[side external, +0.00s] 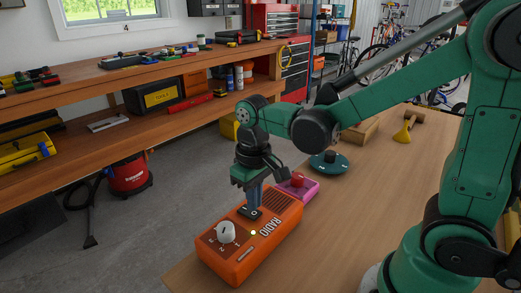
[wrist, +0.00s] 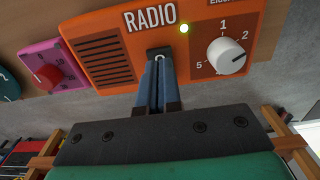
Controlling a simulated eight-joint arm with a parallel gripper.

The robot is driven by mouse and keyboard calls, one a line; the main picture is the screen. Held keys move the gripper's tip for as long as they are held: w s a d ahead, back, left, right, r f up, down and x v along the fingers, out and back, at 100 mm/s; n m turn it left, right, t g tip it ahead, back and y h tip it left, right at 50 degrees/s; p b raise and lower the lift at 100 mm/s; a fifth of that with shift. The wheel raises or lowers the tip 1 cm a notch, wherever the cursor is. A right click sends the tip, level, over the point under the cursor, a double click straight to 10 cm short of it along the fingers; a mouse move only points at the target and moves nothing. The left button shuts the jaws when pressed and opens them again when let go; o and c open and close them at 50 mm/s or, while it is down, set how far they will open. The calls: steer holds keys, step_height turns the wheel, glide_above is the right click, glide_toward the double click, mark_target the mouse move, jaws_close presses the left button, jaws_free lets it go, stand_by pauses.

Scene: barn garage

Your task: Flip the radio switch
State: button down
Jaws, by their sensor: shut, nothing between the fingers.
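The orange radio (side external: 240,251) lies near the front edge of the wooden table, its face up. It has a white knob (side external: 226,231), a small lit yellowish light (side external: 253,232) and a dark switch plate (side external: 247,212). My gripper (side external: 256,206) is shut and empty, pointing down at the switch plate. In the wrist view the radio (wrist: 115,50) fills the top, with the knob (wrist: 227,55) right of my fingertips (wrist: 158,58). The fingertips cover most of the switch area, so the switch position and any contact cannot be told.
A pink box with a red knob (side external: 297,182) sits just behind the radio. A round teal dial (side external: 330,163), a wooden block (side external: 360,132) and a yellow-headed tool (side external: 404,132) lie farther back. The wooden table (side external: 332,225) is bare right of the radio.

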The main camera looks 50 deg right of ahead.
mark_target(265, 219)
steer(key=shift+f, duration=0.85)
stand_by(0.3)
steer(key=shift+r, duration=3.5)
steer(key=shift+s, duration=0.1)
steer(key=t, duration=0.2)
steer(key=s+d+t, duration=0.1)
steer(key=t, duration=0.1)
steer(key=s+d+t, duration=0.1)
steer(key=t, duration=0.2)
steer(key=shift+s+r, duration=0.1)
steer(key=shift+r, duration=0.1)
